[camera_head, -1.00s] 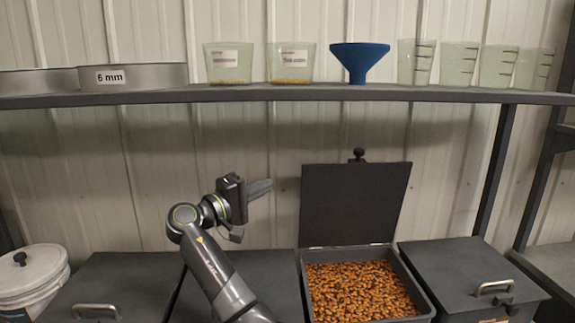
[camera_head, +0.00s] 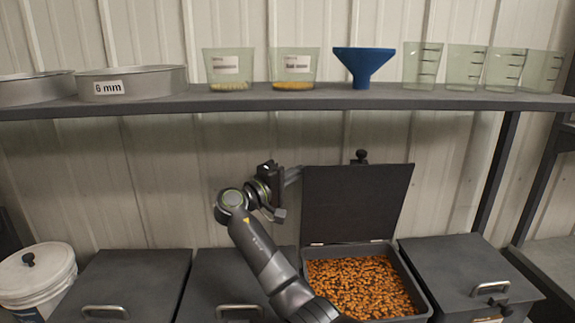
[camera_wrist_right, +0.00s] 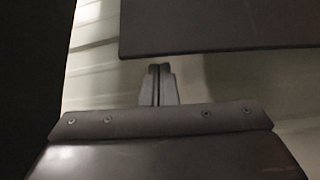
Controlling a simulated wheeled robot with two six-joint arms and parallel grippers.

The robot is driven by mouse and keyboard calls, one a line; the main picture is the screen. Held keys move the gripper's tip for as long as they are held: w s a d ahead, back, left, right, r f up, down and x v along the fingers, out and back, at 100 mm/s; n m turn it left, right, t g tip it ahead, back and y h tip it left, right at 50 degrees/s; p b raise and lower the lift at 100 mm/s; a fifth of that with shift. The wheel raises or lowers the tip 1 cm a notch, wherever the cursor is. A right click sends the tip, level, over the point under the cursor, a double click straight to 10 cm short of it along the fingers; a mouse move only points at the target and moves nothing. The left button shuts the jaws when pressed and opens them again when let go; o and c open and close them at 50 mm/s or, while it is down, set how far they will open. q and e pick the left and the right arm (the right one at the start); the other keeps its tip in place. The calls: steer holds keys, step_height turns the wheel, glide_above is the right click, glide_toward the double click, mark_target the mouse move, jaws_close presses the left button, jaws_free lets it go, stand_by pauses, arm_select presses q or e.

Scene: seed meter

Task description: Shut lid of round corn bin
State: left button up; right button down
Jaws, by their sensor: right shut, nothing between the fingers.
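An open dark square bin (camera_head: 408,278) holds orange corn kernels (camera_head: 360,288). Its flat dark lid (camera_head: 357,205) stands upright at the back, with a black knob (camera_head: 361,156) showing behind its top edge. My right gripper (camera_head: 293,175) is shut and empty at the lid's upper left edge; its fingertips reach that edge, and I cannot tell whether they touch. In the right wrist view the shut fingers (camera_wrist_right: 161,84) point toward the gap beside a dark panel, apparently the lid (camera_wrist_right: 220,25). My left gripper is not in view.
Closed dark bins stand left (camera_head: 130,280) and right (camera_head: 470,270) of the open one. A shelf (camera_head: 290,98) above carries sieves (camera_head: 130,82), tubs, a blue funnel (camera_head: 361,65) and measuring cups. A corrugated wall (camera_head: 150,180) is close behind.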

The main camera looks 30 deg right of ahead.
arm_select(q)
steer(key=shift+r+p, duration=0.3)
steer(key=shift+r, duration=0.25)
arm_select(e)
steer(key=shift+s+a+f, duration=0.2)
steer(key=shift+s+a, duration=0.3)
steer(key=shift+s, duration=0.3)
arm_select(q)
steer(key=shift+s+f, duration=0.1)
